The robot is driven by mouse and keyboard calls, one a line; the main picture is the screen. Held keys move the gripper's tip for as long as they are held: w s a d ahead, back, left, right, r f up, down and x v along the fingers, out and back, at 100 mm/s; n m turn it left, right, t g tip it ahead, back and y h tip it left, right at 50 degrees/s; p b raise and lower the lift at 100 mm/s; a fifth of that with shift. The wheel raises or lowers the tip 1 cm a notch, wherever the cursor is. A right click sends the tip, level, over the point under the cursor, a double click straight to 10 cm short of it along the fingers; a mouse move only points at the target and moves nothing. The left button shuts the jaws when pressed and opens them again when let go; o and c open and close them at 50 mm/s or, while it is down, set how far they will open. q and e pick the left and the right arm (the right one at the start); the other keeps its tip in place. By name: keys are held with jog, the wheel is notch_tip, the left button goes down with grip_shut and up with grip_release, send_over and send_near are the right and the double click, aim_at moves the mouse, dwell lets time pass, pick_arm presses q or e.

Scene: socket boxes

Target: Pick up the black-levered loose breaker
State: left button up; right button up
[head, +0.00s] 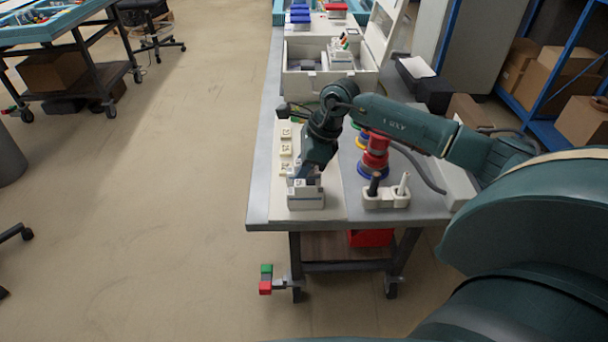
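A light grey block that looks like a breaker (306,199) stands at the front of the pale board on the workbench. I cannot make out its lever colour. My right gripper (304,178) points down at the top of this block, touching it or just above it. Its fingers are small and partly hidden by the wrist, so I cannot tell if they are open or shut. An open grey box (300,82) farther back holds a white breaker-like part with small coloured levers (341,50). My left gripper is out of view.
White sockets (286,149) line the board's left side. Right of the board are coloured spools (374,158) and a white holder (386,199) with one black and one white upright item. My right arm spans the bench's right side. Blue and red bins (300,14) stand at the back.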

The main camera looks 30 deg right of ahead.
grip_shut()
jog(key=shift+r, duration=0.1)
